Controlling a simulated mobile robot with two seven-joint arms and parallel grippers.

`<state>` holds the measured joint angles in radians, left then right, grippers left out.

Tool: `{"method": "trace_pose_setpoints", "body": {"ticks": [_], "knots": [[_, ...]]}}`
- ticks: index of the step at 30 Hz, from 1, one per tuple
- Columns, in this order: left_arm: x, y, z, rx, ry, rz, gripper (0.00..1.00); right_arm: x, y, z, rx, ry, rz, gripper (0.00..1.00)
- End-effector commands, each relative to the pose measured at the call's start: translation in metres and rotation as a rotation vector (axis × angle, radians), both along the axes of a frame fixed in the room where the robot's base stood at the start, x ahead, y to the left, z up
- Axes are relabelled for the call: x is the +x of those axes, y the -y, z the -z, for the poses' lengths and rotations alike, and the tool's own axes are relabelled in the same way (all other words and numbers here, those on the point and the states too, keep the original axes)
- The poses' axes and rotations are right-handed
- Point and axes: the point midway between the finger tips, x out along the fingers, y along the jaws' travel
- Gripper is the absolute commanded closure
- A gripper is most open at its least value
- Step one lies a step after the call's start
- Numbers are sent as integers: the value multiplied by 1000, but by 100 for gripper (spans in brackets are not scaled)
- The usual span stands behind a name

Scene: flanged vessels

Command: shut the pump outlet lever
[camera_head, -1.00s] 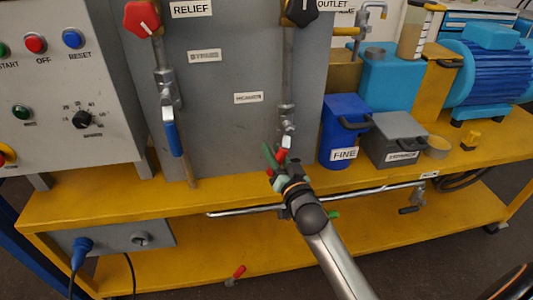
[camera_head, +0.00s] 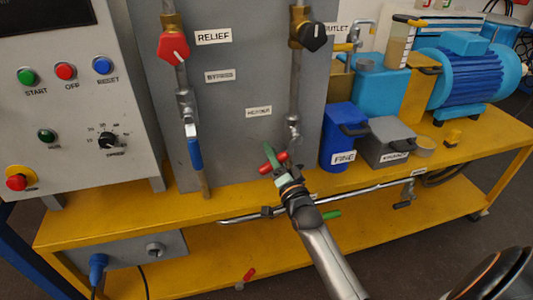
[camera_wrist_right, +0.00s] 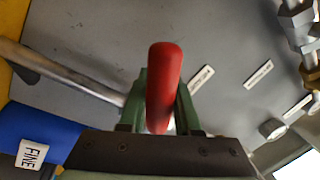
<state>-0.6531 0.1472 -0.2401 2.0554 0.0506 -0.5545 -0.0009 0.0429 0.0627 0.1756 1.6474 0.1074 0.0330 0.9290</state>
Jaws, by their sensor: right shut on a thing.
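A red lever handle (camera_head: 280,157) sits at the lower end of the right-hand vertical pipe on the grey panel, below a small fitting. My right gripper (camera_head: 273,162) is at this handle, with its green fingers on either side of it. In the right wrist view the red handle (camera_wrist_right: 164,85) stands between the two fingers (camera_wrist_right: 160,105), and the gripper is shut on it. The handle's joint with the pipe is partly hidden. My left gripper is not in view.
A blue-handled lever (camera_head: 194,150) hangs on the left pipe below a red knob (camera_head: 173,46). A black knob (camera_head: 313,37) tops the right pipe. The blue FINE bin (camera_head: 342,135) and a grey bin (camera_head: 388,142) stand close right. A horizontal pipe (camera_head: 365,188) runs below the gripper.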

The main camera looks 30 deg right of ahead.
Motion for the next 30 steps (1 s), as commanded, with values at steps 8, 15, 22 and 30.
{"method": "trace_pose_setpoints", "body": {"ticks": [8, 15, 22, 30], "knots": [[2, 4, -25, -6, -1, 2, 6, 2, -2, -26, 248, 79, 0, 100], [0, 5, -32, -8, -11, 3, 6, 3, -4, -39, 417, 129, -2, 100], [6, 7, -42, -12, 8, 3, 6, 3, -4, -46, 519, 159, -1, 100], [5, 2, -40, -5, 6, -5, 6, 3, -3, -48, 568, 173, -1, 100]]}}
